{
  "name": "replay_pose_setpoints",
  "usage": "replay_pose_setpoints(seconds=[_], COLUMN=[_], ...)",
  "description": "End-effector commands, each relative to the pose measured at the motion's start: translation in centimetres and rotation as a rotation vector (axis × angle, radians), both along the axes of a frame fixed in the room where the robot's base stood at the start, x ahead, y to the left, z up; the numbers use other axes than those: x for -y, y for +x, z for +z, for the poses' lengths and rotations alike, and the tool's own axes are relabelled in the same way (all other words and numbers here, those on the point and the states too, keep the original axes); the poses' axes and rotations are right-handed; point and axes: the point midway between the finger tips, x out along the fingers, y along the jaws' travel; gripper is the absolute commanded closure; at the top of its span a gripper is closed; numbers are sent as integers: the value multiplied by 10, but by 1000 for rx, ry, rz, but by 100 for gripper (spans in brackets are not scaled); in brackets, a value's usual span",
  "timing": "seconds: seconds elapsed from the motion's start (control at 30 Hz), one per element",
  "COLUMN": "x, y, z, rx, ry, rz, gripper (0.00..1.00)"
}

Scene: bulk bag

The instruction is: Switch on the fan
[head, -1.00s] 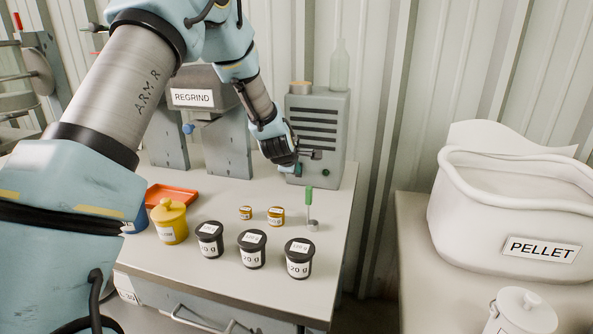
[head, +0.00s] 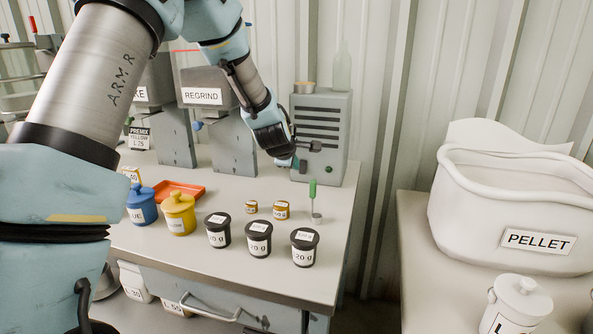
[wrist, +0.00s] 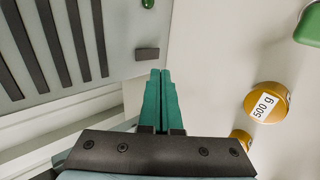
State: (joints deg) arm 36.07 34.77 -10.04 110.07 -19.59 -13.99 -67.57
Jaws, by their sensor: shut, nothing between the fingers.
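The fan looks to be the grey box (head: 321,125) with dark horizontal slats at the back right of the table; its slatted face (wrist: 60,45) fills the upper left of the wrist view. A small dark block (wrist: 148,54), perhaps a switch, sticks out of that face, with a green button or lamp (wrist: 148,4) farther along. My gripper (head: 297,162) is shut and empty at the box's lower left front. Its teal fingertips (wrist: 160,74) are just short of the dark block; I cannot tell whether they touch.
Two small orange jars (head: 281,210) and several black-lidded tubs (head: 259,238) stand in front. A REGRIND hopper (head: 215,88) is left of my gripper. A glass bottle (head: 342,70) stands on or behind the box.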

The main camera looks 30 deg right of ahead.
Motion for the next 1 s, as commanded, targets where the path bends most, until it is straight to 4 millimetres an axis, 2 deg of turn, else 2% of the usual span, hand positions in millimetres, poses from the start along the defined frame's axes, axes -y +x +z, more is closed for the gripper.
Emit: replay_pose_setpoints(seconds=[0.4,0.87,1.0], x=[-27,-30,-19], y=[-28,-32,-31], z=[38,43,42], rx=[2,1,11], ry=[0,0,-21], rz=[0,1,20], gripper=[100,100,100])
